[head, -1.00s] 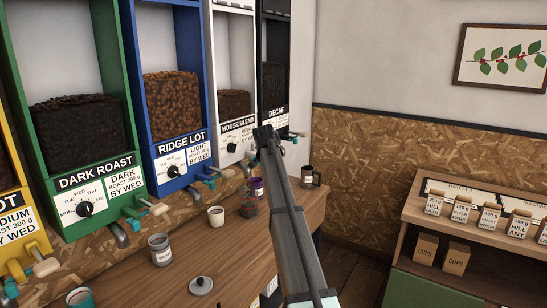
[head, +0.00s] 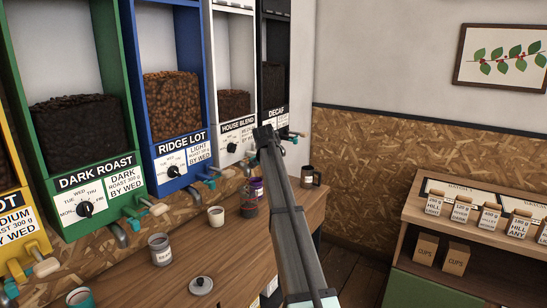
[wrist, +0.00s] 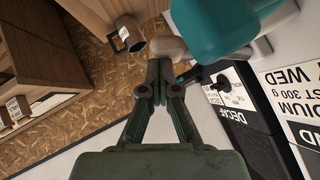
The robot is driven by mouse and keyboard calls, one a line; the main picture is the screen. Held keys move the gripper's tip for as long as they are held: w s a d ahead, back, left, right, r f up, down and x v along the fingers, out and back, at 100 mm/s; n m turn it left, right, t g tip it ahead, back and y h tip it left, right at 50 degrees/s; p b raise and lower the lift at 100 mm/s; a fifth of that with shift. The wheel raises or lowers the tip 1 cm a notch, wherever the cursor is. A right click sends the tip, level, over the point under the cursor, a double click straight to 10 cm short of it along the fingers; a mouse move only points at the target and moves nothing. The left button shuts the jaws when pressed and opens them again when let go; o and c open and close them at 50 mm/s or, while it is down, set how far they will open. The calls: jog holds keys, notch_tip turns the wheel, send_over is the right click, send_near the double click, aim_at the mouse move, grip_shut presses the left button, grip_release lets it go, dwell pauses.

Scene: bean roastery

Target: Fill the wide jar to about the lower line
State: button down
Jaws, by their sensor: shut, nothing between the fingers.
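My gripper (head: 266,133) is shut and empty, in front of the House Blend and Decaf dispensers. In the wrist view, my shut fingertips (wrist: 163,66) are right at the pale knob (wrist: 168,48) of a teal dispenser lever (wrist: 215,25); I cannot tell whether they touch. The Decaf dispenser (wrist: 238,105) is just beyond. The jar is not visible in the wrist view.
A shelf (head: 460,210) with small bags stands at the right. Other dispensers line the left.

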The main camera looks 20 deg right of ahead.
jog(key=shift+f, duration=0.15)
jog(key=d+r+v, duration=0.1)
jog(key=d+v, duration=0.1)
jog(key=v, duration=1.1)
jog(key=shift+d+r+b, duration=0.25)
jog(key=shift+r+b, duration=0.15)
jog(key=shift+f, duration=0.1)
